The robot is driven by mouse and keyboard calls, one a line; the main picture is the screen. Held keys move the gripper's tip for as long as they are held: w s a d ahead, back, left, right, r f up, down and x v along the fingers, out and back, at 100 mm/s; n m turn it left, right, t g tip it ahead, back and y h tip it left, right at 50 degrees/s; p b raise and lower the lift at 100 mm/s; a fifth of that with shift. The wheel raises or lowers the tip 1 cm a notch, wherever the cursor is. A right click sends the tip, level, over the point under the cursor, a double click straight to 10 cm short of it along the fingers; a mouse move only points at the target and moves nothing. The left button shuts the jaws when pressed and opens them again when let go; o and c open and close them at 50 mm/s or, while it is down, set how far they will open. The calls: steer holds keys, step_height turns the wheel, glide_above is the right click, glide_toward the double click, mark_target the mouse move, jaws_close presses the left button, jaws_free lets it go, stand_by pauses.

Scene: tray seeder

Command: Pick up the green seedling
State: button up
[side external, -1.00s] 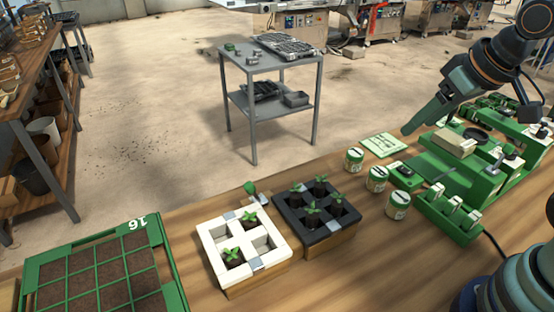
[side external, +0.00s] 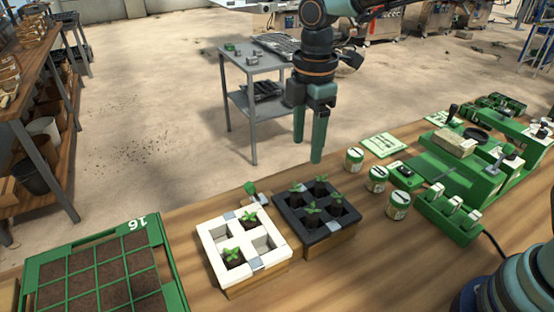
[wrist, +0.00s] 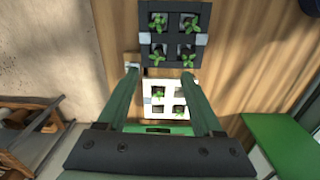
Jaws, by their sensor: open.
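My gripper (side external: 308,152) is open and empty, held pointing down above the bench. In the side view it appears just above and behind the black tray (side external: 318,236). The black tray holds several green seedlings (side external: 311,208) in dark soil plugs. Beside it, a white tray (side external: 209,250) holds two green seedlings, one at the back (side external: 249,217) and one at the front (side external: 233,255); its other two cells look empty. In the wrist view my fingertips (wrist: 161,69) are apart, with the white tray (wrist: 168,100) showing between the fingers and the black tray (wrist: 172,37) beyond the tips.
A green tray of soil cells (side external: 170,252) lies at the left. Several green-and-white jars (side external: 376,180) and a green card (side external: 383,145) stand right of the black tray. Green equipment (side external: 460,170) fills the right of the bench. A grey metal table (side external: 270,62) stands behind.

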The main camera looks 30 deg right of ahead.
steer(key=a+f, duration=0.1)
glide_above(297, 194)
steer(key=shift+n, duration=0.4)
steer(key=f, duration=0.5)
steer(key=shift+s+f, duration=0.2)
steer(key=shift+f, duration=0.05)
steer(key=shift+w+f, duration=0.15)
steer(key=shift+f, duration=1.5)
steer(key=shift+w+f, duration=0.1)
steer(key=shift+f, duration=1.5)
jaws_close()
